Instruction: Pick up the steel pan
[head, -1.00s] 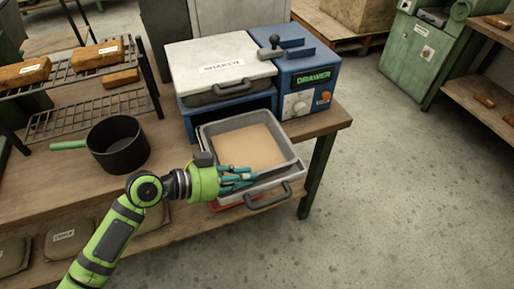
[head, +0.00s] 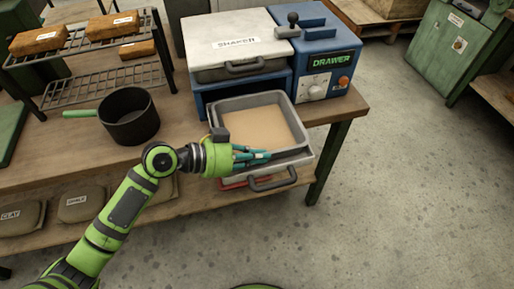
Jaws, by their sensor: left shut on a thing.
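The steel pan (head: 288,107) is a grey rectangular tray with a flat tan fill. It sits at the pulled-out drawer (head: 304,161) of the blue machine. My left gripper (head: 256,155) is at the pan's near side, its teal fingers shut on the near rim. The fingers and wrist hide part of that rim. A dark gap shows between the pan's near edge and the drawer front; I cannot tell whether the pan is clear of the drawer. My right gripper is not in view.
The blue machine (head: 331,66) with its white lid (head: 228,24) stands behind the pan. A black pot (head: 129,117) with a green handle is on the bench to the left, near a wire rack (head: 104,80) of bricks. The drawer's grey handle (head: 272,181) juts out in front. The floor at right is clear.

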